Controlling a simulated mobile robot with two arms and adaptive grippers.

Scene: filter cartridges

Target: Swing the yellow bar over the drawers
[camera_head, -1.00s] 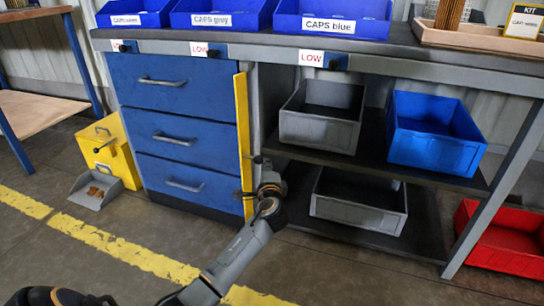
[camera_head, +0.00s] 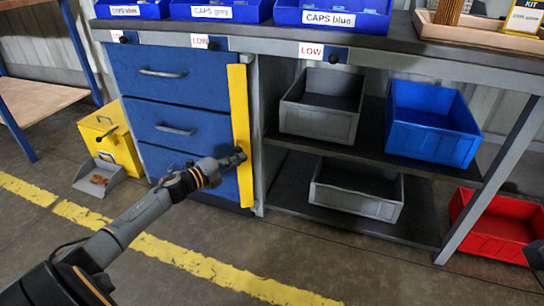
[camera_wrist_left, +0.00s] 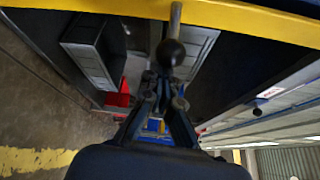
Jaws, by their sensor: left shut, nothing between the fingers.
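The yellow bar (camera_head: 241,105) stands upright along the right edge of the blue drawers (camera_head: 168,88). In the left wrist view the bar (camera_wrist_left: 245,18) crosses the top of the picture. A rod with a dark ball knob (camera_wrist_left: 172,52) sticks out from it. My left gripper (camera_head: 238,158) is at the bar's lower half, in front of it, and hides part of it and of the bottom drawer. In the wrist view my left gripper (camera_wrist_left: 164,92) is shut and empty, close to the knob; contact cannot be told.
Grey bins (camera_head: 320,122) and a blue bin (camera_head: 432,145) sit on shelves to the right. A red bin (camera_head: 490,245) is on the floor. A yellow box (camera_head: 110,140) and a grey scoop (camera_head: 98,180) stand left of the drawers. The floor in front is clear.

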